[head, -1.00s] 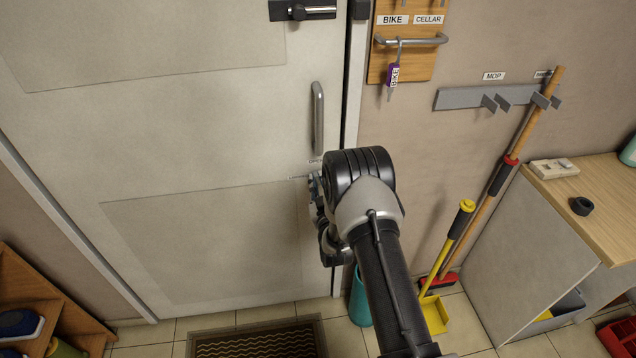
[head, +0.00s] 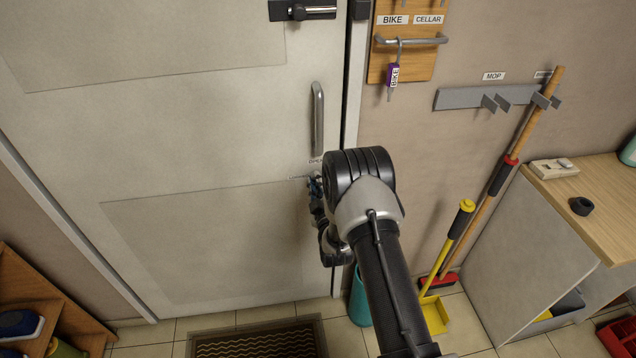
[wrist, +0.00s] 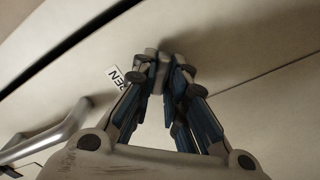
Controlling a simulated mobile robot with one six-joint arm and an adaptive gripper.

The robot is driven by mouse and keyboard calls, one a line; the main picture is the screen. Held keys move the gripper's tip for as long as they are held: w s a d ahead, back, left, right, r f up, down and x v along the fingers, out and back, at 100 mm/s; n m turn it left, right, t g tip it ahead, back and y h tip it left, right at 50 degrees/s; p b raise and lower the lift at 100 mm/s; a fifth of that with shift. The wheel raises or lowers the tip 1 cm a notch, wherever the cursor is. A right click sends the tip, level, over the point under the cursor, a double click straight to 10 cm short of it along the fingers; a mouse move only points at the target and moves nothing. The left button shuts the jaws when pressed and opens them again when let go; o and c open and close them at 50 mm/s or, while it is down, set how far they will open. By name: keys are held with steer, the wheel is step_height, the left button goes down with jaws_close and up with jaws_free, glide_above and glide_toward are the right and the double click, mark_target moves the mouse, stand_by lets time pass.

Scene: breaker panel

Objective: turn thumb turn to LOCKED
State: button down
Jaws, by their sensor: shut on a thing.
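The thumb turn (wrist: 162,60) is a small grey piece on the pale door (head: 210,140), below the door's pull handle (head: 318,118). In the wrist view my gripper (wrist: 161,74) has its blue-padded fingers closed around it, and they partly cover it. An OPEN label (wrist: 122,78) is beside the fingertips, partly covered. In the head view my gripper (head: 314,190) is at the door edge, mostly behind my arm, and hides the thumb turn. The thumb turn's exact angle cannot be told.
The pull handle also shows in the wrist view (wrist: 48,136), close to my gripper. A black-handled latch (head: 305,12) is higher on the door. A key board (head: 405,60), broom (head: 500,175) and wooden counter (head: 590,205) are to the right. A doormat (head: 255,340) lies below.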

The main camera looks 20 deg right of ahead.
steer(key=shift+n, duration=0.4)
steer(key=shift+n, duration=1.6)
steer(key=shift+n, duration=1.8)
steer(key=shift+n, duration=0.7)
steer(key=c, duration=1.5)
jaws_free()
